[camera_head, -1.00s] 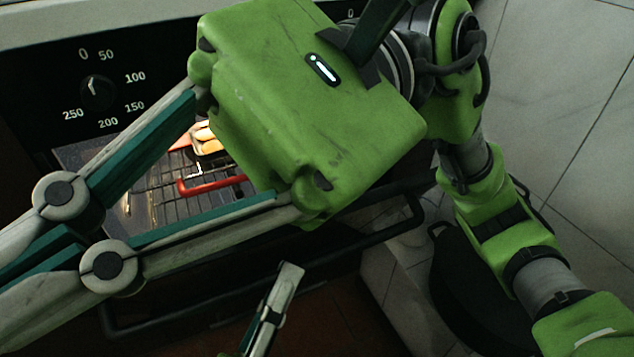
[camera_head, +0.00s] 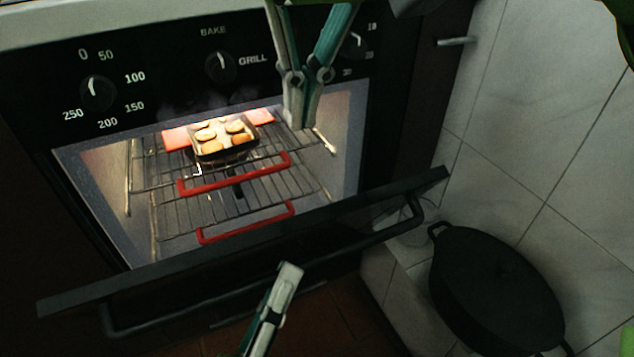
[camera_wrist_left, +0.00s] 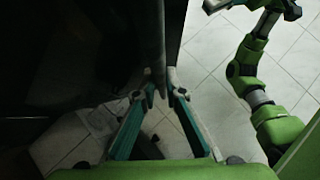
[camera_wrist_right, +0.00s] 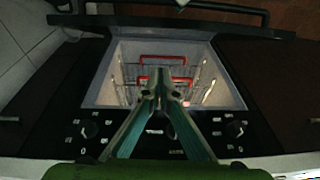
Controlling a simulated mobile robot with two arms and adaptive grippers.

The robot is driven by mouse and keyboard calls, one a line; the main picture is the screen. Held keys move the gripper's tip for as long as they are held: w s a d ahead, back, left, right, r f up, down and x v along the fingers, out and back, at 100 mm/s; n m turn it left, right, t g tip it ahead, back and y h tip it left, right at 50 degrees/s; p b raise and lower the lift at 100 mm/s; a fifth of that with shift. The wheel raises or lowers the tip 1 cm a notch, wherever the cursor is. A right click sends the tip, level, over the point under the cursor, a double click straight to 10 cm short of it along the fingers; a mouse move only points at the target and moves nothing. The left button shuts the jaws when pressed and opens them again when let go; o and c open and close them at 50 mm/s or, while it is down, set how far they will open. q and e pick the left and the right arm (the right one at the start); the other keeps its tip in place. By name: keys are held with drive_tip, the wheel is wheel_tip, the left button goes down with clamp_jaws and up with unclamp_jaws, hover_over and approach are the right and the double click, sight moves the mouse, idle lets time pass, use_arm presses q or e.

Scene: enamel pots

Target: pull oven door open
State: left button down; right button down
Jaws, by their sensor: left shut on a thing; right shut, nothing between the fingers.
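The black oven door (camera_head: 150,285) is tilted partly open, with a gap above its top edge into the lit oven. Its black handle bar (camera_head: 350,247) runs along the front. My left gripper (camera_head: 287,277) is at the middle of the handle and shut on it. In the left wrist view its fingers (camera_wrist_left: 161,92) meet at the dark bar. My right gripper (camera_head: 298,122) is shut and empty, in front of the upper right part of the oven opening. The right wrist view shows its fingers (camera_wrist_right: 161,85) together, with the oven opening behind them.
Knobs (camera_head: 98,92) line the panel above.

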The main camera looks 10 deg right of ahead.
hover_over(326, 219)
drive_tip(key=w+a, duration=0.2)
drive_tip(key=w, duration=0.3)
drive_tip(key=s+d+f+x, duration=0.1)
drive_tip(key=s+x, duration=0.1)
drive_tip(key=x, duration=0.6)
drive_tip(key=shift+s+d+f, duration=0.5)
drive_tip(key=shift+s+f, duration=0.25)
drive_tip(key=shift+s, duration=0.05)
drive_tip(key=shift+s+d+f, duration=0.1)
drive_tip(key=shift+s+f, duration=0.15)
drive_tip(key=shift+s, duration=0.2)
use_arm(q)
drive_tip(key=shift+w+a, duration=0.1)
drive_tip(key=shift+a, duration=0.05)
use_arm(e)
drive_tip(key=shift+s+d+f+h, duration=0.2)
drive_tip(key=shift+s+f, duration=0.2)
drive_tip(key=shift+s, duration=0.25)
drive_tip(key=shift+s+d+f+h, duration=0.1)
drive_tip(key=shift+s+d+f, duration=0.2)
drive_tip(key=shift+s, duration=0.4)
drive_tip(key=shift+a, duration=0.1)
use_arm(q)
drive_tip(key=shift+r, duration=0.1)
drive_tip(key=c, duration=2.1)
unclamp_jaws()
